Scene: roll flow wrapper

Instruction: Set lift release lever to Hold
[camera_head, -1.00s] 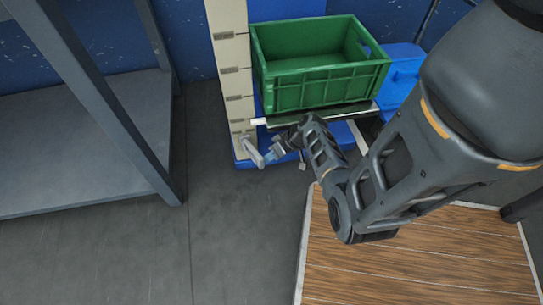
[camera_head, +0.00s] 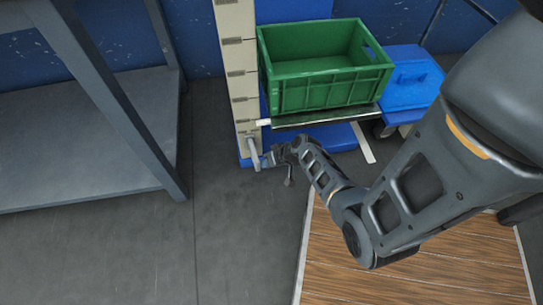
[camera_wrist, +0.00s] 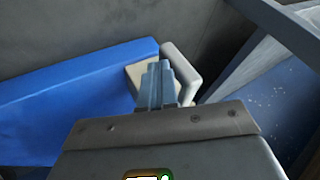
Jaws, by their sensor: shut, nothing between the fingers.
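The light grey lift release lever (camera_head: 254,154) sits low on the beige mast of the blue lifter, its free end hanging down and slightly right. My gripper (camera_head: 266,159) is beside the lever's right side, close to its lower end. In the wrist view the narrow grey fingers (camera_wrist: 158,78) are together with nothing between them. The pale grey lever (camera_wrist: 184,68) shows just beyond and right of the fingertips. Whether they touch it cannot be told. No Hold marking is readable.
A green crate (camera_head: 300,98) stands on the lifter's platform above my gripper. A blue box (camera_head: 412,82) is behind right. A grey metal rack (camera_head: 90,140) stands left, with open floor between. A wooden-topped surface (camera_head: 400,262) is at front right.

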